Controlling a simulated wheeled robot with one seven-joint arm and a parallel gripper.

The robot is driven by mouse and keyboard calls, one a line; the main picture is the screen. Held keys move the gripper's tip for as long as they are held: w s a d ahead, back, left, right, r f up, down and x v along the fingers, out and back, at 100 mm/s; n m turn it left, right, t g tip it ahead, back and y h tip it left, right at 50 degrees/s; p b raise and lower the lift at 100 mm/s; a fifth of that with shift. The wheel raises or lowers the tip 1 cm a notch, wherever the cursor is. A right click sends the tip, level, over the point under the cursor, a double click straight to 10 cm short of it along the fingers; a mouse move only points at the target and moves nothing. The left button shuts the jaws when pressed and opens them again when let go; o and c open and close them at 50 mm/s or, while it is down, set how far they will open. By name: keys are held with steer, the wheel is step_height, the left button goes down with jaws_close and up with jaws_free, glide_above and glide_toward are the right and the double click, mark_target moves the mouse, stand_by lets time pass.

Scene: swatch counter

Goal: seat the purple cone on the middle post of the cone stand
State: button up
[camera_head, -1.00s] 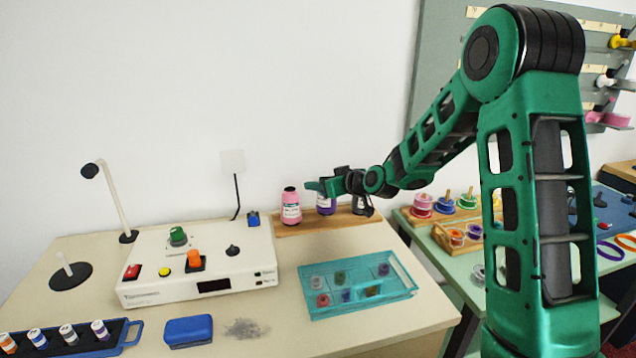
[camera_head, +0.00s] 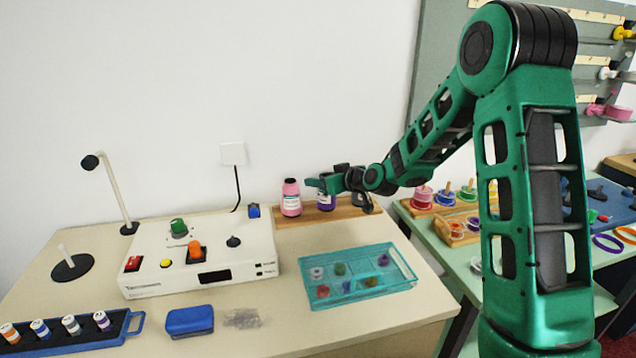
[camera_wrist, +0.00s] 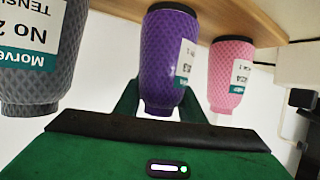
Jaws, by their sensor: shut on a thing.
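The purple cone (camera_head: 326,199) stands at the middle of the wooden cone stand (camera_head: 300,218), between the pink cone (camera_head: 291,199) and the grey cone (camera_head: 360,202). My gripper (camera_head: 328,184) is shut on it from above the stand. In the upside-down wrist view the purple cone (camera_wrist: 165,62) sits between the two green fingers, its dark base close to the stand's board (camera_wrist: 120,8). The middle post is hidden, and I cannot tell whether the base fully touches the board. The grey cone (camera_wrist: 32,60) and pink cone (camera_wrist: 232,75) flank it closely.
A white control box (camera_head: 200,262) with knobs stands left of the stand. A teal tray (camera_head: 400,281) with small spools lies in front. A lamp (camera_head: 112,190) and a blue rack (camera_head: 120,333) are farther left. A green table with ring stands is at right.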

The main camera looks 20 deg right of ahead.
steer(key=o, duration=1.2)
steer(key=v, duration=1)
steer(key=shift+s, duration=0.3)
steer(key=shift+d, duration=0.1)
